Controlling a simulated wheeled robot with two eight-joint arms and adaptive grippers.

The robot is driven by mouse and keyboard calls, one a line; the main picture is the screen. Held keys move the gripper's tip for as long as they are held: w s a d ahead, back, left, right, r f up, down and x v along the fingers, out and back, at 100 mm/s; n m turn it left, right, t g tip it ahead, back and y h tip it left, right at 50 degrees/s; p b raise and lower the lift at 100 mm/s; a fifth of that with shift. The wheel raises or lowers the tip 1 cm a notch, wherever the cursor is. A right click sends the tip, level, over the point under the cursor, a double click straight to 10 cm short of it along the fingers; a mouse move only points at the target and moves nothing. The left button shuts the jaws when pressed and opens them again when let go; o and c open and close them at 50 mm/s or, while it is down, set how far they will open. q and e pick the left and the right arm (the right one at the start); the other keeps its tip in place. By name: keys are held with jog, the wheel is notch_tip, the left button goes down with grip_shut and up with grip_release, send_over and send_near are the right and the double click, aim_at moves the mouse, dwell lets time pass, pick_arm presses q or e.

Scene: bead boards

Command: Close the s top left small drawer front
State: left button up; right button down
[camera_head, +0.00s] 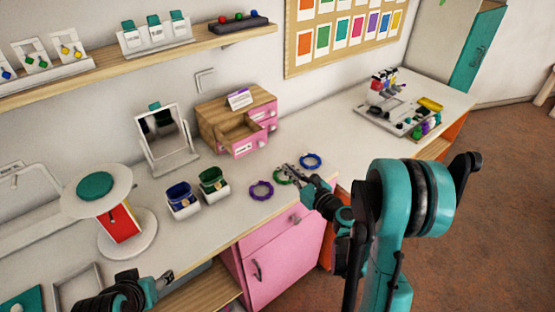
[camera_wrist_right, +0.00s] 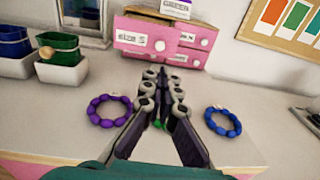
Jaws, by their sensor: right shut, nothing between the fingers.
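A small wooden drawer box (camera_head: 215,108) with pink fronts stands on the counter against the wall. Its left drawer is pulled out, with the inside showing; its pink front (camera_head: 243,147) has a label and a round knob. In the right wrist view this front (camera_wrist_right: 130,38) reads "size S" and juts out ahead of the fingertips. My right gripper (camera_head: 286,169) is shut and empty, in front of the box and apart from the drawer front as far as I can tell. My left gripper (camera_head: 166,276) is low at the left, away from the box; its fingers are too small to judge.
A green bracelet (camera_head: 281,179) lies under my right gripper, between a purple bracelet (camera_head: 261,190) and a blue bracelet (camera_head: 311,160). Two small bins (camera_head: 185,208) and a mirror (camera_head: 164,140) stand left of the box. A purple-marked card (camera_head: 239,99) stands on top.

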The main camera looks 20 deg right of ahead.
send_near(245, 136)
jog(key=s, duration=0.1)
jog(key=s+d+r, duration=0.1)
jog(key=s, duration=0.1)
jog(key=s+d+r+b, duration=0.1)
jog(key=shift+s+d, duration=0.1)
jog(key=shift+s, duration=0.2)
jog(key=shift+w, duration=0.45)
jog(key=x, duration=0.9)
jog(key=a+x, duration=0.1)
jog(key=x, duration=0.3)
jog(key=shift+w+a+r+b, duration=0.1)
jog(key=shift+w+r+b, duration=0.15)
jog(key=shift+r+b, duration=0.15)
jog(key=shift+w+r, duration=0.1)
